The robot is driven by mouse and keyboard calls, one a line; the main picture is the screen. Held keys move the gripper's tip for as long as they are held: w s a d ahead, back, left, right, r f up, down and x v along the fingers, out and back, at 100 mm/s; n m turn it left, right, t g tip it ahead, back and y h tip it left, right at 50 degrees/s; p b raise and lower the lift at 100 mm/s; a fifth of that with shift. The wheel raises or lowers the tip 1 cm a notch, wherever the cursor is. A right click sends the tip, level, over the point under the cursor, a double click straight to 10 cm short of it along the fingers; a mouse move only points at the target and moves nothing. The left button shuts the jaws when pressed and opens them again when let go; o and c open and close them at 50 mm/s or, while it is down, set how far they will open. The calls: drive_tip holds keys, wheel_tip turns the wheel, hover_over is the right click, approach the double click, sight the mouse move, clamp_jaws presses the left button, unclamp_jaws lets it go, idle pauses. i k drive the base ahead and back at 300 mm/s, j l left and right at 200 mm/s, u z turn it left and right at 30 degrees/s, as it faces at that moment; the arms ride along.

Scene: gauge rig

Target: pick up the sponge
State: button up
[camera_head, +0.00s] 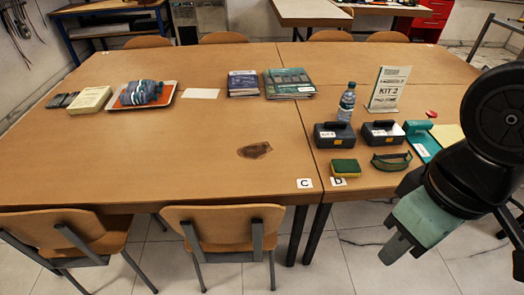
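The sponge (346,168) is a small block with a dark green top and a yellow side. It lies near the table's front edge, by the card marked D, in front of a dark box. My gripper (397,247) is at the lower right, in front of the table's edge and to the right of the sponge, apart from it. Its pale green body points down and to the left. The view does not show clearly whether its fingers are apart. Nothing is visible in its grip.
Two dark boxes (334,135) (383,133), a water bottle (347,102), a green strap-like item (391,161) and a KIT 2 sign (388,91) stand near the sponge. Chairs (226,230) line the front.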

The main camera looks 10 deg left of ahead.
sight(341, 168)
drive_tip(key=i+j, duration=0.25)
drive_tip(key=i, duration=0.2)
drive_tip(key=i+j+u, duration=0.15)
drive_tip(key=i+j, duration=0.15)
drive_tip(key=i+l, duration=0.05)
drive_tip(key=i, duration=0.05)
